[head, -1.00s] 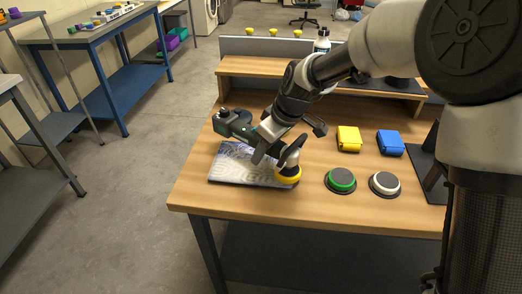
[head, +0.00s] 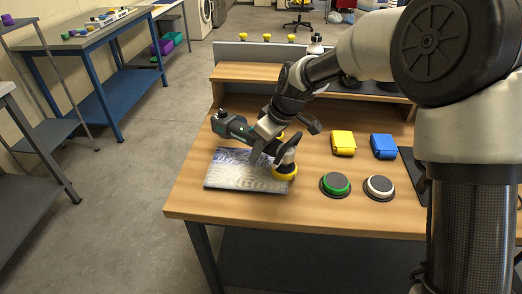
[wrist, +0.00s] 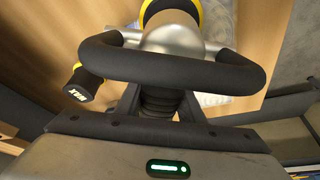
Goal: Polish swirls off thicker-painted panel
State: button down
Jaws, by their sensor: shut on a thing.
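My gripper (head: 266,140) is shut on a power polisher, whose dark body with teal (head: 234,127) extends to the left. The polisher's silver head carries a yellow pad (head: 285,172) over the right edge of a glossy blue-grey panel (head: 235,172) with pale swirl marks. Whether the pad touches the panel is hard to tell. The panel lies flat at the bench's left front. In the wrist view, the polisher's black loop handle (wrist: 170,62) crosses in front of its silver head, and the yellow pad edge shows at the top. The fingertips are partly hidden.
A green-ringed pad (head: 336,185) and a white-ringed pad (head: 379,188) lie right of the panel on the wooden bench (head: 310,213). A yellow box (head: 343,143) and a blue box (head: 384,146) sit behind them. A raised shelf (head: 245,73) stands at the back.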

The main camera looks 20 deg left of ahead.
jog(key=shift+w+a+r+p, duration=0.1)
jog(key=shift+w+a+p, duration=0.1)
jog(key=shift+w, duration=0.35)
jog(key=shift+w+a+r+p, duration=0.1)
jog(key=shift+w+a+p, duration=0.1)
jog(key=shift+w, duration=0.3)
jog(key=shift+w, duration=0.15)
jog(key=shift+w+a+f+p, duration=0.1)
jog(key=shift+w+a+p, duration=0.1)
jog(key=shift+w, duration=0.35)
jog(key=shift+w+a+f+p, duration=0.1)
jog(key=shift+w+p, duration=0.05)
jog(key=shift+w, duration=0.35)
jog(key=shift+a, duration=0.1)
jog(key=shift+s+a, duration=0.2)
jog(key=shift+a, duration=0.35)
jog(key=shift+s+a, duration=0.15)
jog(key=shift+a, duration=0.4)
jog(key=shift+s+a, duration=0.2)
jog(key=shift+a, duration=0.3)
jog(key=shift+s+a+p, duration=0.15)
jog(key=shift+a+p, duration=0.15)
jog(key=shift+a, duration=0.45)
jog(key=shift+a+r, duration=0.1)
jog(key=shift+a, duration=0.05)
